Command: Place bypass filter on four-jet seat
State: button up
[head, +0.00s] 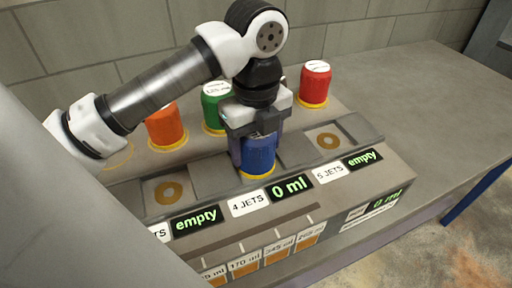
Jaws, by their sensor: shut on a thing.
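A blue canister (259,160) with a yellow base ring stands upright at the seat behind the 4 JETS label (249,203); I take it to be the bypass filter, but its top and any marking are hidden by my gripper. My gripper (254,143) points down and is shut on the blue canister from above. The display (289,188) beside the 4 JETS label reads "0 ml". The four-jet seat itself is hidden under the canister, and I cannot tell whether the canister fully touches it.
Orange (167,126), green (214,107) and red (314,84) canisters stand in the back row. Neighbouring seats at left (168,192) and right (328,141) are bare, their displays reading "empty". The grey bench (420,95) at right is clear.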

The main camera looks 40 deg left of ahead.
jog(key=shift+r, duration=0.15)
jog(key=shift+f, duration=0.25)
jog(key=o, duration=1.3)
jog(key=shift+r, duration=0.1)
jog(key=shift+r, duration=0.3)
notch_tip(320, 180, up, 12)
jog(key=shift+f+b, duration=0.15)
jog(key=shift+b, duration=0.3)
